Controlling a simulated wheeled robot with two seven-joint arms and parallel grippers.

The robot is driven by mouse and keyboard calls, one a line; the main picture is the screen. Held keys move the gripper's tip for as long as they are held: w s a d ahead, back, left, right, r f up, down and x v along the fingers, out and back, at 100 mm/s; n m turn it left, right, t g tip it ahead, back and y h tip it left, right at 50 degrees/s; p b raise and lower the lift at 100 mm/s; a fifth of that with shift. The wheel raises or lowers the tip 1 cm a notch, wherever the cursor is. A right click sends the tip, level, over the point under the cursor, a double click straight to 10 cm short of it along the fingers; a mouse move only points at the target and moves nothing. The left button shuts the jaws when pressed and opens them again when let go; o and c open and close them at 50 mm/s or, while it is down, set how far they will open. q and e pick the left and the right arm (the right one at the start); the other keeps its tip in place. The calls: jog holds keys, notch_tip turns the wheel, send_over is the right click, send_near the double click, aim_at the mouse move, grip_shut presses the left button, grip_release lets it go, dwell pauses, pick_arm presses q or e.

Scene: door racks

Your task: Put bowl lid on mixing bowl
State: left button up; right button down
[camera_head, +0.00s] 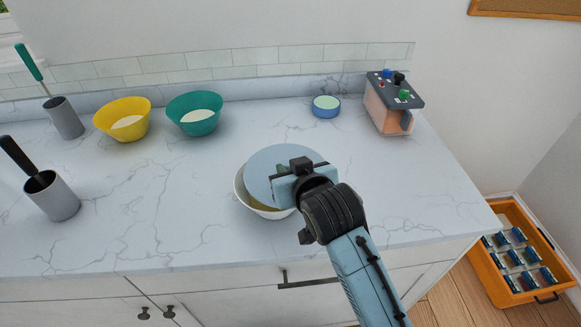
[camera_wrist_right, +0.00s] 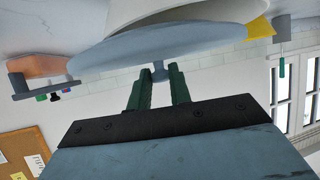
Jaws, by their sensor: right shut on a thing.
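The bowl lid (camera_head: 268,165) is a flat pale blue-grey disc. It also shows in the right wrist view (camera_wrist_right: 120,50), with a small knob facing my gripper. The mixing bowl (camera_head: 246,200) is white and stands on the counter near its front edge. The lid is over the bowl and covers most of its opening; a strip of yellowish contents shows at the lower front. The lid looks tilted, and its contact with the rim is unclear. My right gripper (camera_wrist_right: 160,78) is shut on the lid's knob, its green fingers on either side. My left gripper is out of view.
Behind stand a yellow bowl (camera_head: 122,130), a teal bowl (camera_head: 193,127), a small blue dish (camera_head: 326,111) and a box with a dark top (camera_head: 388,115). Two grey holders (camera_head: 64,119) with handled tools stand left. An orange crate (camera_head: 490,281) is at right. Counter beside the bowl is clear.

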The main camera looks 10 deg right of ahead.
jog(key=shift+f, duration=0.15)
jog(key=c, duration=1.3)
grip_release()
jog(key=shift+s+r, duration=0.1)
jog(key=shift+r, duration=0.35)
jog(key=p+v, duration=0.1)
jog(key=v, duration=1)
jog(key=shift+s+d, duration=0.15)
jog(key=shift+s, duration=0.25)
